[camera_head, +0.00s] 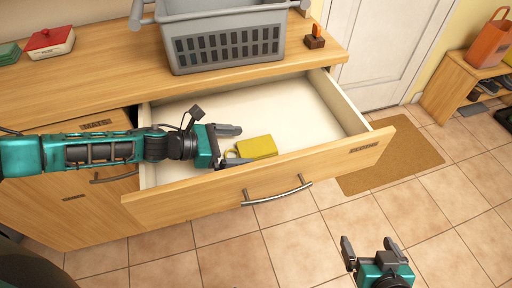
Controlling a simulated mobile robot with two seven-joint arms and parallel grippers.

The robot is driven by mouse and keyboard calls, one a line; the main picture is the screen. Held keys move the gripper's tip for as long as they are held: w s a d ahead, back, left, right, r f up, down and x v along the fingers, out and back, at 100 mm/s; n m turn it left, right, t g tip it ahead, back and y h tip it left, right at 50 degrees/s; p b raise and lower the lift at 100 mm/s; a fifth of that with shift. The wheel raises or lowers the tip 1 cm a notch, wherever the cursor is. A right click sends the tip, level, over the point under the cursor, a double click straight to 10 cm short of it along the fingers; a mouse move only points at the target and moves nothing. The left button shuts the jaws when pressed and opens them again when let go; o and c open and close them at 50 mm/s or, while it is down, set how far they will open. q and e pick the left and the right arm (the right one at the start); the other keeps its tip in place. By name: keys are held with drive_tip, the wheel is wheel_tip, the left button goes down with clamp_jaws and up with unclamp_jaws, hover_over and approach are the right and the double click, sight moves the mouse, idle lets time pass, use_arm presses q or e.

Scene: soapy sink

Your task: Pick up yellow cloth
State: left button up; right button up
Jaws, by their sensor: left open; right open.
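The yellow cloth (257,147) looks like a small folded block with a thin yellow loop at its left end. It lies in the open drawer (300,100), near the front panel. My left gripper (232,146) is over the drawer, just left of the yellow cloth. Its fingers are apart and point right, one finger behind the loop and one in front of it. I cannot tell whether they touch it. My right gripper (368,243) is open and empty above the tiled floor, at the bottom right.
A grey basket (225,45) stands on the wooden counter (110,75), with a red-lidded box (49,40) to its left and a small orange-handled item (315,36) to its right. The drawer's front panel (340,165) and handle (278,196) face the floor. A brown mat (395,160) lies to the right.

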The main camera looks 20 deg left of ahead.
sight(255, 147)
use_arm(q)
drive_tip(key=x, duration=0.4)
drive_tip(key=shift+a, duration=0.1)
drive_tip(key=shift+s, duration=0.1)
drive_tip(key=c, duration=1.1)
